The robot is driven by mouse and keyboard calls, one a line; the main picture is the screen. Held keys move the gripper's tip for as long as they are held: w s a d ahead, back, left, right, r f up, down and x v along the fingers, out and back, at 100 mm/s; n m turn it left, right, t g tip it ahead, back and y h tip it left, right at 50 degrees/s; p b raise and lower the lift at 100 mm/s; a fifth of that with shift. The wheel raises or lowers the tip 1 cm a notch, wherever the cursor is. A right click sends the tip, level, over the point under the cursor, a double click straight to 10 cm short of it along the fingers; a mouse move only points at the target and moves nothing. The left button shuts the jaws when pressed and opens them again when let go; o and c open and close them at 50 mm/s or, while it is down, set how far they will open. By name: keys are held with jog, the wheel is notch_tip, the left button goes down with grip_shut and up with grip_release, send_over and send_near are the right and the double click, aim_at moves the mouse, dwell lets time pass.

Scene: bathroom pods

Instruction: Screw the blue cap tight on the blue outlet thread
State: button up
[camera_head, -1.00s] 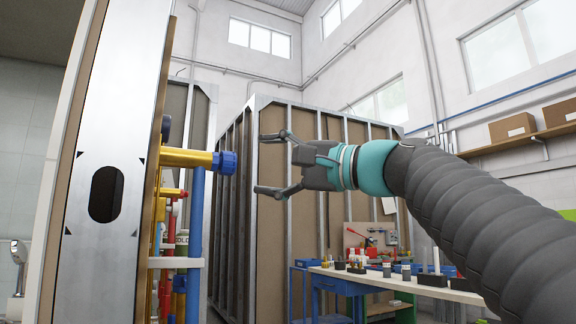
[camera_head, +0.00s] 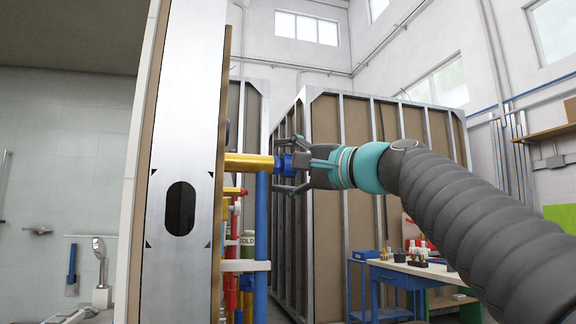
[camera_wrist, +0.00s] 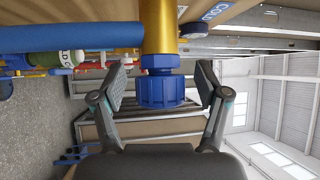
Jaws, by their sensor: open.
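The blue cap (camera_wrist: 160,91) is ribbed and sits on the end of the blue outlet (camera_wrist: 160,62), in line with a yellow pipe (camera_wrist: 160,25) in the wrist view. My gripper (camera_wrist: 163,84) is open, with one finger on each side of the cap and a visible gap to both. In the head view my gripper (camera_head: 291,164) surrounds the blue fitting at the end of the horizontal yellow pipe (camera_head: 248,162); the fingers partly cover it.
A vertical blue pipe (camera_head: 261,245) runs down beside the outlet, with red and yellow pipes behind it. A metal-faced wall panel (camera_head: 180,120) stands at left. A blue-legged workbench (camera_head: 405,275) with small items stands at back right.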

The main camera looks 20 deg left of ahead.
jog(key=c, duration=1.3)
jog(key=shift+r+p, duration=0.15)
jog(key=shift+p, duration=0.2)
jog(key=shift+c, duration=0.2)
jog(key=shift+m+h+p, duration=0.3)
jog(key=shift+h+p, duration=0.2)
jog(key=shift+p, duration=0.35)
jog(key=shift+g, duration=0.3)
jog(key=shift+m+g+h, duration=0.3)
jog(key=shift+m+h, duration=0.3)
jog(key=shift+h, duration=0.2)
